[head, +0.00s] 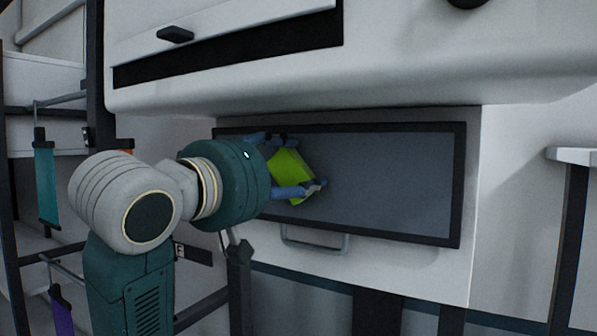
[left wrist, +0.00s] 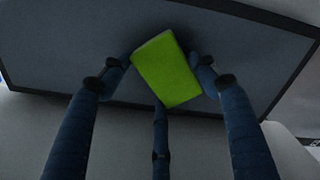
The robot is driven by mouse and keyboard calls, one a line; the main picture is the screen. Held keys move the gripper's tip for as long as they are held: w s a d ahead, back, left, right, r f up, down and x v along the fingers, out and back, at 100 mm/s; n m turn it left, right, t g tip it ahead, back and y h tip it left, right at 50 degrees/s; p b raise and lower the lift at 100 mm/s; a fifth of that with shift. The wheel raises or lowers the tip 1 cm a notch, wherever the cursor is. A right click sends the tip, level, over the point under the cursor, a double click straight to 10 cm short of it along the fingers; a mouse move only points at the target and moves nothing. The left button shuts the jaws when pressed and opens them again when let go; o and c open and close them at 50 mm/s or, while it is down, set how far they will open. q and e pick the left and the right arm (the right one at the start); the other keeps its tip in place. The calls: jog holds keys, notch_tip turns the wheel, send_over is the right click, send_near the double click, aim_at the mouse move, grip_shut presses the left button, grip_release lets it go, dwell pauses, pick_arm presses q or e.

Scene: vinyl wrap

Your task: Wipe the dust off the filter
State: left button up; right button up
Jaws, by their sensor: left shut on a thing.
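The filter (head: 390,185) is a grey rectangular panel in a black frame, set in the white machine's front. It also fills the upper part of the left wrist view (left wrist: 60,50). My left gripper (head: 297,163) is shut on a bright green pad (left wrist: 167,68), gripped between its blue fingers. The pad (head: 290,172) is held at the left part of the panel. I cannot tell whether it touches the surface. No separate dust shows clearly on the grey panel. My right gripper is not in view.
A metal handle (head: 315,240) juts out below the panel. The white machine body (head: 400,60) overhangs above it. At the left, a teal item (head: 47,185) and a purple item (head: 62,312) hang from a rack. A bracket (head: 572,157) stands at the right.

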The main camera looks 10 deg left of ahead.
pick_arm(q)
jog(key=a, duration=0.1)
jog(key=w+a, duration=0.1)
jog(key=a, duration=0.1)
jog(key=w+a, duration=0.1)
jog(key=a, duration=0.1)
jog(key=shift+a+p, duration=0.1)
jog(key=shift+p, duration=0.2)
jog(key=shift+s, duration=0.1)
jog(key=shift+v, duration=2.9)
jog(key=shift+s, duration=0.1)
jog(key=v, duration=0.2)
jog(key=shift+s+a, duration=0.1)
jog(key=shift+s, duration=0.3)
